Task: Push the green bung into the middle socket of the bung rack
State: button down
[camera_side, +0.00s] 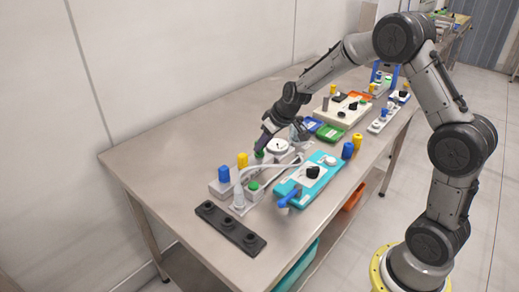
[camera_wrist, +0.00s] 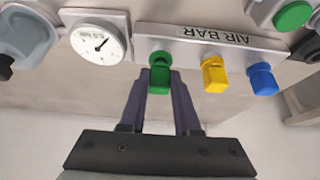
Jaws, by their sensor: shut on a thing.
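My gripper (camera_side: 266,139) points down at the grey air bar (camera_wrist: 200,42). In the wrist view its two fingers (camera_wrist: 160,78) stand either side of the green bung (camera_wrist: 159,72) and are shut on it. The green bung (camera_side: 259,154) is at the end of the row on the air bar, beside the yellow one; I cannot tell whether it is still seated there. The bung rack (camera_side: 248,241) is a black bar near the table's front left, with three sockets. Its middle socket (camera_side: 228,223) looks empty. The rack is out of the wrist view.
A yellow bung (camera_side: 242,160) and a blue bung (camera_side: 223,174) stand on the air bar. A round gauge (camera_wrist: 99,42) sits beside it. A pale hose, a grey box with a green button (camera_side: 253,186) and a teal tray (camera_side: 290,186) lie between bar and table edge.

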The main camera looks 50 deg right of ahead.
jog(key=shift+r, duration=2.05)
jog(key=s+a+r, duration=0.1)
jog(key=s+a, duration=0.4)
jog(key=a, duration=0.7)
jog(key=s+a+r, duration=0.1)
jog(key=s+a, duration=0.4)
jog(key=a, duration=0.7)
jog(key=f, duration=0.5)
jog(key=shift+s+f, duration=0.15)
jog(key=shift+s, duration=0.1)
jog(key=shift+f, duration=0.5)
